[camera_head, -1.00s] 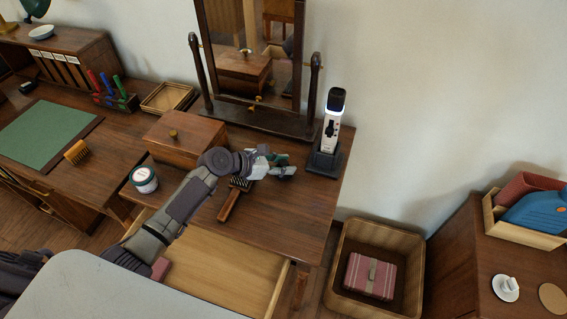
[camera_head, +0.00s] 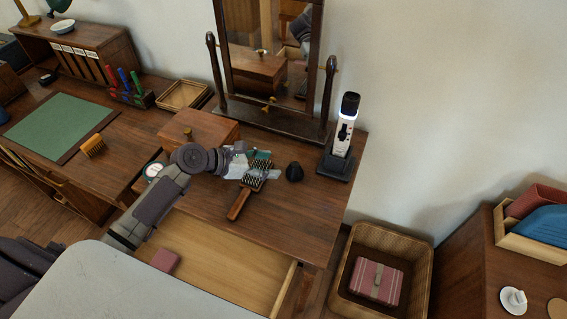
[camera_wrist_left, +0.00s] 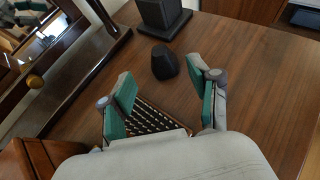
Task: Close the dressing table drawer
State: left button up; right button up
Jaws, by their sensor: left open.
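The dressing table (camera_head: 300,215) has its drawer (camera_head: 225,268) pulled open toward me, with a pale wooden inside and a small pink box (camera_head: 165,260) in it. My left gripper (camera_head: 262,164) is open above the tabletop, over the bristle end of a wooden hairbrush (camera_head: 239,204). In the left wrist view, the open fingers (camera_wrist_left: 165,95) spread over the bristles, with a small black object (camera_wrist_left: 164,63) just beyond them. The drawer front is hidden from the head view. My right gripper is not seen.
A crate (camera_head: 345,300) sits on the floor at right.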

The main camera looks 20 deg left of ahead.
aim_at(256, 278)
jog(key=k+j, duration=0.25)
jog(key=j, duration=0.15)
jog(key=k+j, duration=0.25)
jog(key=j, duration=0.15)
jog(key=k+j, duration=0.25)
jog(key=j, duration=0.2)
jog(key=k+j, duration=0.3)
jog(key=j, duration=0.1)
